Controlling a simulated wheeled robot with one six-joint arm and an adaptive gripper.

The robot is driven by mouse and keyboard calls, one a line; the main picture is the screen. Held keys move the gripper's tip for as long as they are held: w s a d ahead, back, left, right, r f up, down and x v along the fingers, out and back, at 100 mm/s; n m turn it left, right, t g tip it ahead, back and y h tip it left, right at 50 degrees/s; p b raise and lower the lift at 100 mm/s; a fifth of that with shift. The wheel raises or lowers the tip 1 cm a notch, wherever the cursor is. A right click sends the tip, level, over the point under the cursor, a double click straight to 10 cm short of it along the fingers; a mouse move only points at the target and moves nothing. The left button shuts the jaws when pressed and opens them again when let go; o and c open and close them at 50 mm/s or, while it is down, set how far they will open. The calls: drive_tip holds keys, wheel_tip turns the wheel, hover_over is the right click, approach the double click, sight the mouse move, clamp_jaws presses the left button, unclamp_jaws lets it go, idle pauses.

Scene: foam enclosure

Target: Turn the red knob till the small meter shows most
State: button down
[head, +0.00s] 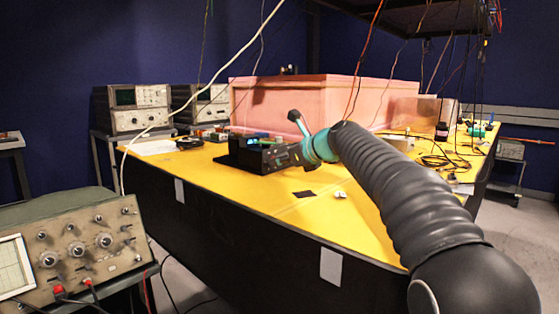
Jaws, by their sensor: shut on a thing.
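A small black device (243,161) stands on the yellow tabletop near its front edge, with a small lit bluish-green patch (252,143) that may be the small meter; its reading is too small to tell. My gripper (284,157) is at the right side of this device, at the end of my arm coming from the lower right. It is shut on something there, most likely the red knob. The knob itself is hidden by the gripper, and its turn cannot be made out.
A large pink foam block (290,103) stands behind the device on the yellow table (255,194). An oscilloscope (80,250) is at the lower left, others (138,108) at the back left. Cables hang from above; a white one (200,93) crosses the upper left.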

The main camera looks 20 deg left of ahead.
idle(0.4)
drive_tip(key=c, duration=1)
unclamp_jaws()
drive_tip(key=shift+a, duration=0.15)
drive_tip(key=shift+o, duration=0.2)
drive_tip(key=v, duration=1)
drive_tip(key=shift+d+r, duration=0.15)
drive_tip(key=shift+d, duration=0.2)
drive_tip(key=shift+s+d+r, duration=0.25)
drive_tip(key=shift+s+d, duration=0.05)
drive_tip(key=shift+d, duration=0.2)
drive_tip(key=shift+s, duration=0.1)
